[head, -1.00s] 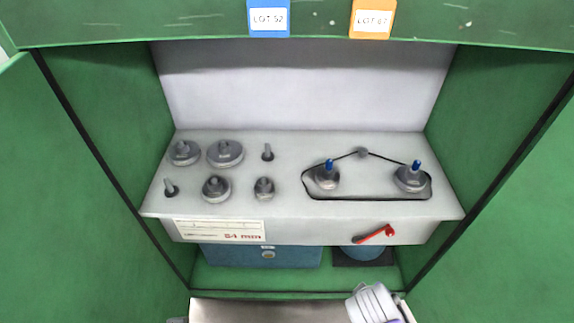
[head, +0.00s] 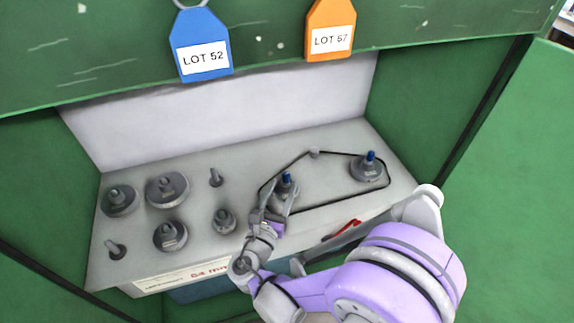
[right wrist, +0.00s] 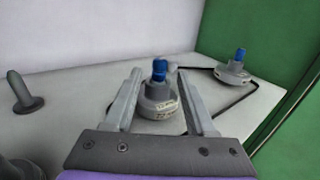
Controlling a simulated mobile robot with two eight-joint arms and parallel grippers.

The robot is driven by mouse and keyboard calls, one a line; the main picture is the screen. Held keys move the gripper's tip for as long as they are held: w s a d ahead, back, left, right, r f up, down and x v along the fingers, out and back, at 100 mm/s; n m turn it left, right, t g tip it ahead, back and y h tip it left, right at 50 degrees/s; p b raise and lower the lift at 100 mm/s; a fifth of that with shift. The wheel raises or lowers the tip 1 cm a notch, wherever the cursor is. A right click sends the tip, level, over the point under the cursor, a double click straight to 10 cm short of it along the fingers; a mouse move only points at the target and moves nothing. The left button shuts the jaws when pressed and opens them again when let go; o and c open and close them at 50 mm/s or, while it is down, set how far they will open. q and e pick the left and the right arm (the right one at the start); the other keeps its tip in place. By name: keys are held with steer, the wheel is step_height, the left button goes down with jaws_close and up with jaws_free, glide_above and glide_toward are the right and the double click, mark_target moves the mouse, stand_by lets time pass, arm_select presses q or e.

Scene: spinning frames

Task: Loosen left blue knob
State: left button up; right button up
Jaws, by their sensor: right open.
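The left blue knob (head: 286,178) tops a grey pulley (head: 287,192) on the shelf, with a black belt (head: 320,207) around it. In the right wrist view the left blue knob (right wrist: 159,70) shows between the two fingers, a little beyond them. My right gripper (head: 272,196) is open at the near side of this pulley; in the right wrist view its fingers (right wrist: 158,80) are spread with nothing held. The right blue knob (head: 370,157) stands on a second grey pulley (head: 367,172), also in the right wrist view (right wrist: 240,54). My left gripper is not in view.
Several loose grey pulleys (head: 168,189) and pegs (head: 215,177) stand on the left of the grey shelf (head: 135,262). A small belt post (head: 314,154) is at the back. A red handle (head: 346,228) is on the front. Green cabinet walls (head: 440,110) flank the shelf.

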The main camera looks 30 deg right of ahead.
steer(key=x, duration=0.8)
steer(key=shift+b, duration=0.3)
steer(key=shift+c, duration=0.3)
jaws_close()
